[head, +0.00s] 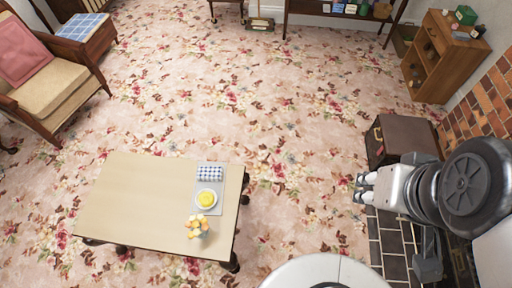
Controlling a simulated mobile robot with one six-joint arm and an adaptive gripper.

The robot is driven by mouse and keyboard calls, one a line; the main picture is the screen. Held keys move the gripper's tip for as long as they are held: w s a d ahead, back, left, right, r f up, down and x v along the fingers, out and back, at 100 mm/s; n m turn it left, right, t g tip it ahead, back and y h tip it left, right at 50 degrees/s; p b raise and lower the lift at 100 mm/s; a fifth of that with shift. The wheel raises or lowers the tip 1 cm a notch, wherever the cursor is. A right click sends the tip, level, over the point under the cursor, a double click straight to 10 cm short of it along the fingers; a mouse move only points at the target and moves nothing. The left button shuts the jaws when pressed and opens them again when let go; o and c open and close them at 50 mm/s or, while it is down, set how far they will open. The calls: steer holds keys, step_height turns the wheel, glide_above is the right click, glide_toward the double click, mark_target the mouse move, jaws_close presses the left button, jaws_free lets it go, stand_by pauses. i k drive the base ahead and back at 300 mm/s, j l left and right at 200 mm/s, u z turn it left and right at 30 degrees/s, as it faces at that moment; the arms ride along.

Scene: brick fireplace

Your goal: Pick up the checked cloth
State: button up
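A blue-and-white checked cloth (209,173), folded into a small rectangle, lies at the far end of a grey mat (217,183) on the low table (145,190). A yellow round thing on a white plate (206,199) is on the mat just in front of the cloth. My gripper (361,188) is at the right, well away from the table, and points left. Its two fingertips are apart with nothing seen between them, so it looks open and empty.
A small pot of yellow-orange flowers (197,226) stands near the table's front right. A brown case (405,137) and dark hearth tiles (388,240) are beside my arm. Another blue checked fabric (83,26) covers a stool at upper left. Flowered carpet (290,150) is clear between table and gripper.

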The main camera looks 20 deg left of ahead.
mark_target(210, 174)
steer(key=i+l+u, duration=0.15)
steer(key=i+u, duration=0.25)
steer(key=i, duration=0.25)
steer(key=i+l+u, duration=0.4)
steer(key=i, duration=0.2)
steer(key=i+l+u, duration=0.45)
steer(key=i+u, duration=0.15)
steer(key=u, duration=0.35)
steer(key=i+l+u, duration=0.15)
steer(key=u, duration=0.3)
steer(key=i+l+u, duration=0.15)
steer(key=u, duration=0.35)
steer(key=l+u, duration=0.25)
steer(key=u, duration=0.25)
steer(key=i+l+u, duration=0.1)
steer(key=l+u, duration=0.2)
steer(key=u, duration=0.2)
steer(key=i+l+u, duration=0.1)
steer(key=l+u, duration=0.15)
steer(key=u, duration=0.2)
steer(key=i+l+u, duration=0.1)
steer(key=l+u, duration=0.15)
steer(key=u, duration=0.25)
steer(key=l+u, duration=0.3)
steer(key=u, duration=0.15)
steer(key=l+u, duration=0.25)
steer(key=u, duration=0.25)
